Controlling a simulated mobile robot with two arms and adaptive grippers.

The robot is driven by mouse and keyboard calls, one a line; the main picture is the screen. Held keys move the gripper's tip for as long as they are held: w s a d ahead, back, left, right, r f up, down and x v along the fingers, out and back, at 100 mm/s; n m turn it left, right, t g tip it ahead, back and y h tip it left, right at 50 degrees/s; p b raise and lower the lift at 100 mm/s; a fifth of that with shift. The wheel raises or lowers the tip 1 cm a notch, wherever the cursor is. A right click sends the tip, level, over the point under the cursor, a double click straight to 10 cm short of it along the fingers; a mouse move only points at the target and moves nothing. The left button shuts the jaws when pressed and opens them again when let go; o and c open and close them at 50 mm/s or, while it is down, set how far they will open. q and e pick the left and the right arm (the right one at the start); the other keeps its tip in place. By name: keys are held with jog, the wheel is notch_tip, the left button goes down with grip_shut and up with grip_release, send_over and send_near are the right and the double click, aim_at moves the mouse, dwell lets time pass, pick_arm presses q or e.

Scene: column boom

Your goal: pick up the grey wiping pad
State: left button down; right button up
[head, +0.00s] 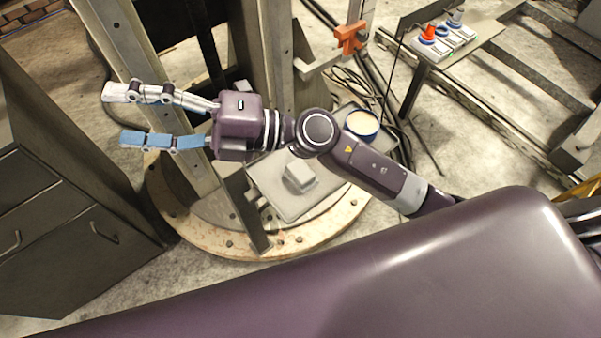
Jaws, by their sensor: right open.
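A small light grey block, which looks like the wiping pad (300,178), lies on a grey tray (292,209) on the round base of the column. My right gripper (114,116) is open and empty, its two fingers spread apart and pointing left. It is up and to the left of the pad in the picture, well apart from it. My right wrist and forearm pass above the tray and hide part of its far side. My left gripper is not in view.
A round blue-rimmed tin (361,124) stands at the tray's far right. Column posts (268,45) rise behind my gripper, with an orange clamp (350,38). A dark cabinet (75,235) stands left. Cables lie behind the tin. A small table (470,45) holds coloured items.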

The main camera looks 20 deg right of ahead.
notch_tip(320, 180, down, 6)
jog(key=s+a+n+g+h, duration=0.2)
jog(key=s+n+g, duration=0.1)
jog(key=n+g, duration=0.1)
jog(key=n+h, duration=0.3)
jog(key=h, duration=1.5)
send_over(301, 170)
jog(key=shift+g, duration=0.4)
jog(key=f, duration=2.1)
jog(key=shift+w+a+f, duration=0.15)
jog(key=shift+a+f, duration=0.15)
jog(key=shift+a, duration=0.05)
jog(key=shift+d+f+h, duration=0.25)
jog(key=shift+f+h, duration=0.05)
notch_tip(301, 170, down, 6)
jog(key=shift+f+p, duration=0.2)
jog(key=shift+p, duration=0.7)
jog(key=shift+f, duration=0.3)
jog(key=shift+c, duration=0.3)
